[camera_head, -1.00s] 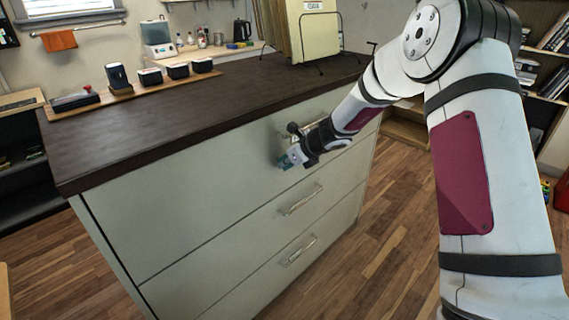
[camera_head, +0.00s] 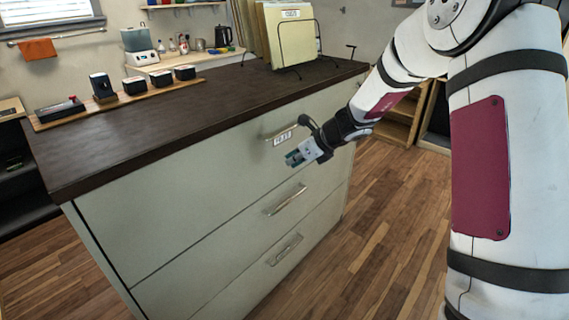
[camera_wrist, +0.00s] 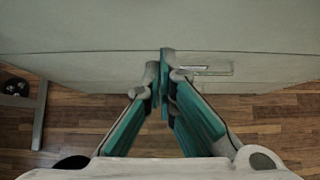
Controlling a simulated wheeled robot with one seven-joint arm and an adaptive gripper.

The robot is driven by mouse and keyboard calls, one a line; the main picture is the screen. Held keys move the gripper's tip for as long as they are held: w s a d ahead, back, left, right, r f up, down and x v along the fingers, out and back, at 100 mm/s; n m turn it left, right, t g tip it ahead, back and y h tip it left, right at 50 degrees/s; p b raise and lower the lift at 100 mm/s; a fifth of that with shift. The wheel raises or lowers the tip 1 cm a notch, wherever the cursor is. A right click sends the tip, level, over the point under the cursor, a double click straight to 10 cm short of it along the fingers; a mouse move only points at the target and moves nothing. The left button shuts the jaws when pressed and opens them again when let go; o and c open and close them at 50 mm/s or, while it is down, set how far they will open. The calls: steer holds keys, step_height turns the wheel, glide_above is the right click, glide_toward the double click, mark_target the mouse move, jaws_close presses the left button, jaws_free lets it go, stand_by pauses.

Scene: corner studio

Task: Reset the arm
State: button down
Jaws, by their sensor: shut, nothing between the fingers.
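My gripper (camera_head: 292,159) is in front of the upper drawer of a pale cabinet (camera_head: 180,190), just below and beside that drawer's handle (camera_head: 281,133). In the wrist view my gripper (camera_wrist: 164,55) shows its two teal fingers drawn together at the tips, with nothing between them. The cabinet front (camera_wrist: 80,65) fills the upper part of that view. I cannot tell whether the fingertips touch the drawer front.
The dark countertop (camera_head: 150,125) carries a wooden board (camera_head: 60,121) with small devices and a wire file holder (camera_head: 296,70) with folders. Two lower handles (camera_head: 286,199) (camera_head: 285,249) stick out of the drawers. Wooden floor (camera_head: 385,220) is clear right of the cabinet.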

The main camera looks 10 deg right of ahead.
steer(key=s+a+r+n+g+p, duration=0.1)
steer(key=s+a+r+n+p, duration=0.15)
steer(key=s+r+n, duration=0.75)
steer(key=s+a+r+n+g+p, duration=0.1)
steer(key=s+a+r+n+p, duration=0.15)
steer(key=s+r+n, duration=0.7)
steer(key=s+d+r+n+h+p, duration=0.1)
steer(key=s+d+n, duration=0.1)
steer(key=s, duration=0.7)
steer(key=s+d+r+n+h+p, duration=0.1)
steer(key=s+n, duration=0.3)
steer(key=s, duration=0.5)
steer(key=s+d+r+n+g+h+p, duration=0.1)
steer(key=s+d+n+h, duration=0.2)
steer(key=s, duration=0.6)
steer(key=shift+s+d+r, duration=0.2)
